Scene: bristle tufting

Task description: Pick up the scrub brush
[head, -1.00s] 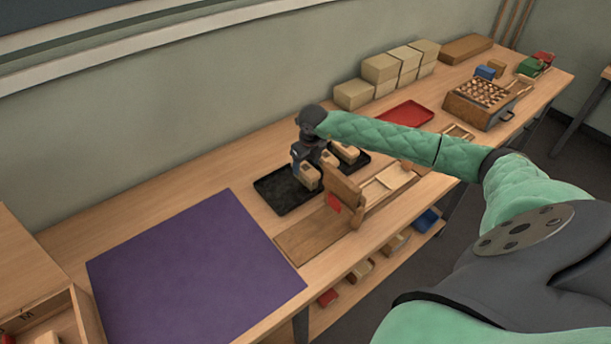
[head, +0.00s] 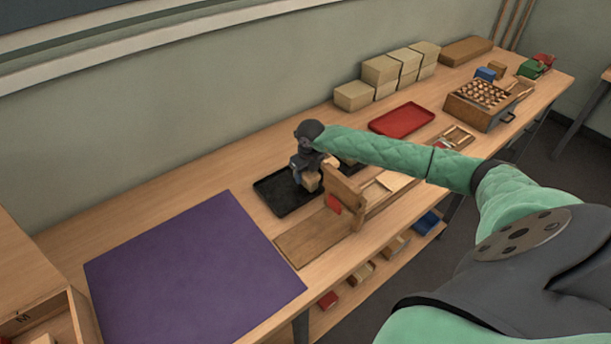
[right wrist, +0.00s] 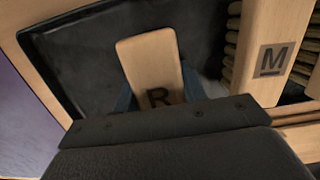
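A wooden brush block marked R (right wrist: 155,65) lies over the black tray (head: 268,192). Its bristles are hidden in the right wrist view. A second wooden block marked M (right wrist: 275,50), with tan bristles, is to its right. In the head view, a brush block (head: 313,184) shows just under my right gripper (head: 303,174). The gripper points down, with its blue fingers on both sides of the R block. Whether they press on it cannot be made out. My left gripper is not in view.
An upright wooden piece (head: 343,187) with a red part stands close right of my gripper, on a wooden board (head: 308,243). A purple mat (head: 190,270) covers the left of the bench. A red tray (head: 402,120) and a box with holes (head: 480,105) are farther along.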

